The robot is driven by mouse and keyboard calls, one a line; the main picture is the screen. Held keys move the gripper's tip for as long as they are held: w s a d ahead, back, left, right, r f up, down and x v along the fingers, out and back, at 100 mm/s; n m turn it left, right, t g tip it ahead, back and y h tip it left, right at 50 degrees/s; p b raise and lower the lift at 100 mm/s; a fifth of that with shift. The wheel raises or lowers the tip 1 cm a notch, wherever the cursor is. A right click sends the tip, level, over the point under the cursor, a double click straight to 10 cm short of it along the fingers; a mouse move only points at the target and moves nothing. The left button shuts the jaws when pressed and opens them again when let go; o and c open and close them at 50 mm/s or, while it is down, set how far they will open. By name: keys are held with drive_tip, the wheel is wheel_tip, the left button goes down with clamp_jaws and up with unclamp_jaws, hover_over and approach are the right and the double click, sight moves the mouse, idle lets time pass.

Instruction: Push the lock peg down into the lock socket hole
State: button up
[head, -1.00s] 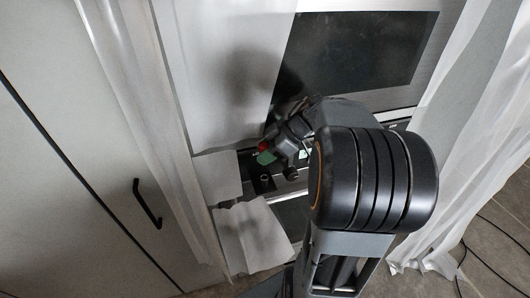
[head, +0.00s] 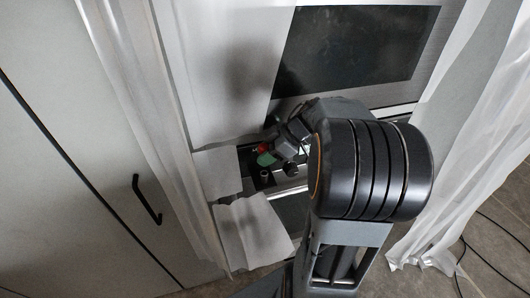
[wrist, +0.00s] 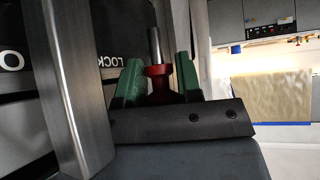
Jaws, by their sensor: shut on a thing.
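The lock peg (wrist: 155,48) is a silver rod with a red collar, between green fingers in the wrist view. My gripper (wrist: 158,74) is shut on it at the red collar. In the head view the red part of the peg (head: 262,148) shows beside a green finger of my gripper (head: 266,159). A small pale ring (head: 264,172), which looks like the lock socket, stands on a dark panel just below the green finger in the picture. The peg's tip does not show clearly against the ring, so I cannot tell whether they touch.
A dark panel with "LOCK" lettering (wrist: 118,56) lies behind the fingers, and a metal post (wrist: 78,90) stands close at left in the wrist view. White sheets (head: 250,232) hang around the panel. A cabinet door with a black handle (head: 147,199) is at left.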

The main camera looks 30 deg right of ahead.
drive_tip(key=shift+f, duration=0.2)
drive_tip(key=shift+r, duration=0.1)
drive_tip(key=shift+r, duration=0.9)
drive_tip(key=shift+f, duration=1.05)
idle(0.8)
drive_tip(key=o, duration=1)
drive_tip(key=b+v, duration=0.1)
drive_tip(key=v, duration=1.3)
drive_tip(key=shift+a, duration=0.1)
